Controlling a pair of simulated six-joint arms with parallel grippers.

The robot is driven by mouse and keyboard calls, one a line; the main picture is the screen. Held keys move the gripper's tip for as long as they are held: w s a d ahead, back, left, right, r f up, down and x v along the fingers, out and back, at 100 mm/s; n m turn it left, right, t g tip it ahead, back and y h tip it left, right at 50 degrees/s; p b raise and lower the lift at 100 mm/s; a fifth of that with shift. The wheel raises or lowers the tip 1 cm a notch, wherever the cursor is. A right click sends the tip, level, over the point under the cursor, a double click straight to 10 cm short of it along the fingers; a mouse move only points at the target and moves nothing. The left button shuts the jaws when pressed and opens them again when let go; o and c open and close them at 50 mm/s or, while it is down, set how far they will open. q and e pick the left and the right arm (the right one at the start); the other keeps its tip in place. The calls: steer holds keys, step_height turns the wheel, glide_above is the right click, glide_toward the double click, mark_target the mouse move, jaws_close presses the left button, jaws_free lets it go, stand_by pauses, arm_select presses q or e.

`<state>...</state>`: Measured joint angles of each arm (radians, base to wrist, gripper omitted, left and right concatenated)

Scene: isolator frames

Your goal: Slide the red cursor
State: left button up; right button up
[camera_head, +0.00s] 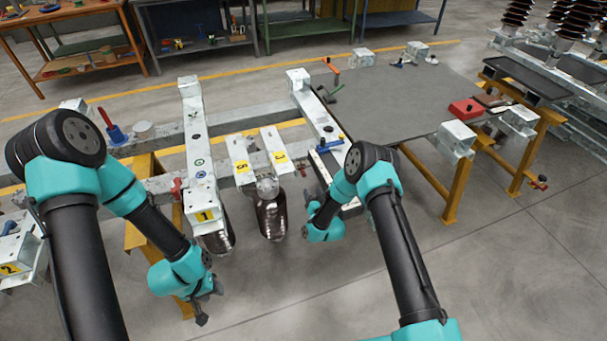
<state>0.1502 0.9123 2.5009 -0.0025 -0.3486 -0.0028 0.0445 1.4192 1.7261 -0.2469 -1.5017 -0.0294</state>
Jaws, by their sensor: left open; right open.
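Several red parts show, and I cannot tell which one is the red cursor. A small red part (177,187) sits on the frame beside the beam marked 1 (203,200). My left gripper (205,308) hangs low in front of the frame, below the beam marked 1, apart from the red parts. My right gripper (308,213) is beside the dark insulator (270,215), below the second red part. Both grippers are open with nothing seen between the fingers; my right one is partly hidden by its arm.
A grey table (400,95) on yellow legs stands at the right, with a red box (466,110) on its edge. A red handle (105,118) and an orange-red handle (332,66) stand farther back. Workbenches line the back. The floor in front is clear.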

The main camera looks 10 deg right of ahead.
mark_target(305, 176)
steer(key=x, duration=1.1)
steer(key=shift+w+a, duration=0.1)
steer(key=shift+w, duration=0.2)
steer(key=shift+c, duration=0.4)
jaws_close()
